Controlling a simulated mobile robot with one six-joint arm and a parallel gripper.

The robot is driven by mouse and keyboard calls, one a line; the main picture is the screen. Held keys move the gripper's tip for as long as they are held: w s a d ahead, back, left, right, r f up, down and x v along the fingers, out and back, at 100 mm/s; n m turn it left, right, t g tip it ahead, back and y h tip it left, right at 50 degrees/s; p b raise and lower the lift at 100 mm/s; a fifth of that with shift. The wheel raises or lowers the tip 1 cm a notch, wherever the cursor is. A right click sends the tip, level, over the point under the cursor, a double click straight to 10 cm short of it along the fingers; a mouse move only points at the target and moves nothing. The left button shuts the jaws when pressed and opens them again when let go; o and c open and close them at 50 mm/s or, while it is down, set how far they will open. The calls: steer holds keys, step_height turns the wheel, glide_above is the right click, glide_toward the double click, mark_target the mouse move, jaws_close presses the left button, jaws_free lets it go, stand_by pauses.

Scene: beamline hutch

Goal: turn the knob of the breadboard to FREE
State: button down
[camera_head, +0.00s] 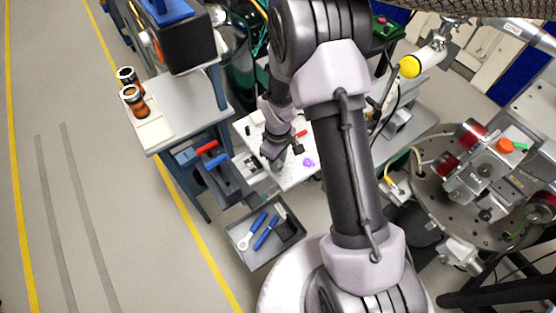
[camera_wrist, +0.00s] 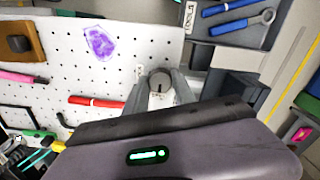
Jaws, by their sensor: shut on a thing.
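The breadboard (camera_wrist: 60,70) is a white plate with a grid of holes; it also shows in the head view (camera_head: 252,126), partly behind my arm. The knob (camera_wrist: 160,84) is a round grey-brown cap with a dark line across it, near the board's edge. My gripper (camera_wrist: 159,78) is shut on the knob, with one finger on each side of it. Small dark lettering beside the knob is too small to read. In the head view my gripper (camera_head: 275,163) is at the board's front edge, and the knob is hidden.
A red-handled tool (camera_wrist: 92,101), a purple patch (camera_wrist: 99,42) and a brown block (camera_wrist: 22,43) are on the board. A grey tray (camera_head: 264,255) with blue-handled tools lies near the board. Open floor (camera_head: 120,220) stretches left.

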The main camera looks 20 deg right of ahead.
steer(key=c, duration=1)
jaws_free()
steer(key=shift+c, duration=0.2)
steer(key=shift+r, duration=0.1)
step_height(320, 180, up, 17)
steer(key=p, duration=0.4)
steer(key=shift+r+p, duration=0.15)
steer(key=shift+p, duration=0.25)
steer(key=s+a+r+m+t+b, duration=0.1)
steer(key=s+r+m+t+b, duration=0.1)
steer(key=s, duration=0.4)
steer(key=s+a+r+m+t+y+b, duration=0.1)
steer(key=s+r+m+t+b, duration=0.1)
steer(key=s+r+m+b, duration=0.2)
steer(key=s+a+r+m+t+y+b, duration=0.1)
steer(key=s+a+r+m+b, duration=0.1)
steer(key=s+m+b, duration=0.3)
steer(key=s+r, duration=0.1)
steer(key=s, duration=0.3)
steer(key=shift+r+m+t, duration=0.3)
steer(key=shift+m+t, duration=0.1)
